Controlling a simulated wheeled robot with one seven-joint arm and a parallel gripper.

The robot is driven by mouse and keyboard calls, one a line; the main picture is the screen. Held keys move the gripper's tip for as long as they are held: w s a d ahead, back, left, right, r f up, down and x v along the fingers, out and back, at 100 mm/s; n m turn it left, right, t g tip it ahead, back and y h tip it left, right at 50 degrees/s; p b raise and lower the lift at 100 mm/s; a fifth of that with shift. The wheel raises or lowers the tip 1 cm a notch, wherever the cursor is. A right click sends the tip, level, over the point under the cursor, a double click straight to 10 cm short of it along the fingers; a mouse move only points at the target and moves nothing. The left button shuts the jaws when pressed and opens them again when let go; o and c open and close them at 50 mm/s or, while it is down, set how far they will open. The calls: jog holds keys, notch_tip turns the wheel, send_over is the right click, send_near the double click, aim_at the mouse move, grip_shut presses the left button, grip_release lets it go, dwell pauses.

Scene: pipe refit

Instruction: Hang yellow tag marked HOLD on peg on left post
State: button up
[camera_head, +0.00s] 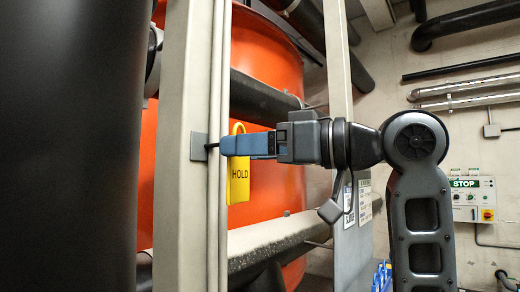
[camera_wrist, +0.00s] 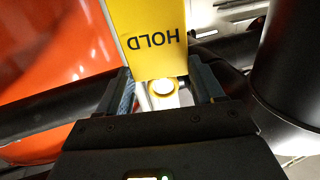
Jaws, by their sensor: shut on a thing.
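The yellow tag (camera_head: 238,182) marked HOLD hangs upright below my gripper's fingers in the head view, its loop showing just above them. My gripper (camera_head: 236,144) comes in from the right and is shut on the tag. A dark peg (camera_head: 211,146) stands out from a small grey plate on the left post (camera_head: 179,190). The fingertips and tag are just right of the peg; I cannot tell whether the peg is in the loop. In the wrist view the tag (camera_wrist: 152,20) shows upside down beyond the fingers (camera_wrist: 165,88), and the peg is not clear.
A large orange tank (camera_head: 275,185) and dark pipes (camera_head: 262,97) lie behind the posts. A second post (camera_head: 342,60) stands to the right. A black cylinder (camera_head: 70,150) fills the left side. A control panel marked STOP (camera_head: 470,197) is on the far right wall.

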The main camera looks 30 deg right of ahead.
jog(key=shift+w+a+f+b, duration=0.25)
jog(key=shift+w+a, duration=0.05)
jog(key=shift+w, duration=0.6)
jog(key=shift+w+a+f+b, duration=0.2)
jog(key=shift+w+a+f, duration=0.1)
jog(key=shift+w, duration=0.6)
jog(key=shift+w+a+f+b, duration=0.2)
jog(key=shift+w+a+b, duration=0.1)
jog(key=shift+w, duration=0.6)
jog(key=o, duration=1.1)
jog(key=shift+f, duration=0.1)
